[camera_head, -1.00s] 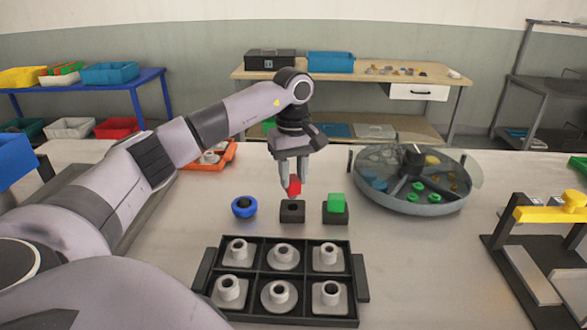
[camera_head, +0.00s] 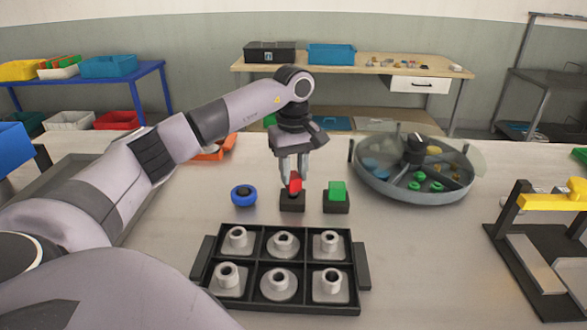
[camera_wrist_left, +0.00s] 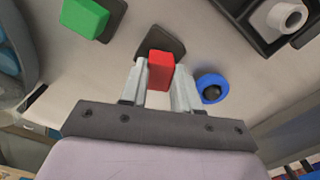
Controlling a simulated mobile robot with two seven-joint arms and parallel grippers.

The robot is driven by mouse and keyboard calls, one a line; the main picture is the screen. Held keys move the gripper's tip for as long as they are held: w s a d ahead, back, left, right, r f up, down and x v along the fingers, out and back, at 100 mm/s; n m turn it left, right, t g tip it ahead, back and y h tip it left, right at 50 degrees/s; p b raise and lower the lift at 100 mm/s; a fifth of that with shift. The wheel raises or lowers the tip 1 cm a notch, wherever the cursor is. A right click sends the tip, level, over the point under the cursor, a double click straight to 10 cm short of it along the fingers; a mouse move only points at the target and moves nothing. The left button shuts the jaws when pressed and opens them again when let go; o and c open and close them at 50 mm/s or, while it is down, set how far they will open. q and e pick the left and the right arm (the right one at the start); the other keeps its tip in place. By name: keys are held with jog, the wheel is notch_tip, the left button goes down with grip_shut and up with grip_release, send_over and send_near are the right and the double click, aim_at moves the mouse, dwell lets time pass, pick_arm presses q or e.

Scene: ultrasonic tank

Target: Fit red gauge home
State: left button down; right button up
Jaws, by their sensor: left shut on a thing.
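The red gauge (camera_head: 295,184) is a small red block between the fingertips of my left gripper (camera_head: 293,178). Its lower end is at the top of a dark square base (camera_head: 292,202); I cannot tell how deep it sits in it. In the left wrist view the red gauge (camera_wrist_left: 160,71) is pinched between the two fingers (camera_wrist_left: 160,85), and the dark base (camera_wrist_left: 172,42) shows partly behind it. My left gripper points down over the base and is shut on the gauge. My right gripper is not in view.
A blue round piece (camera_head: 244,195) stands left of the base, and a green block (camera_head: 337,190) on another dark base stands right. A black tray (camera_head: 208,274) with several grey pieces lies in front. A round covered tank (camera_head: 380,191) stands at the right, near a yellow-topped frame (camera_head: 540,203).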

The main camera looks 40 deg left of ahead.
pick_arm(q)
jog(key=shift+f+b, duration=0.45)
jog(key=shift+f, duration=0.5)
dwell(0.9)
jog(key=shift+f+p, duration=0.15)
jog(key=shift+p, duration=0.35)
dwell(2.7)
jog(key=c, duration=0.7)
grip_release()
jog(key=shift+c, duration=0.2)
notch_tip(320, 180, up, 7)
jog(key=shift+r, duration=0.1)
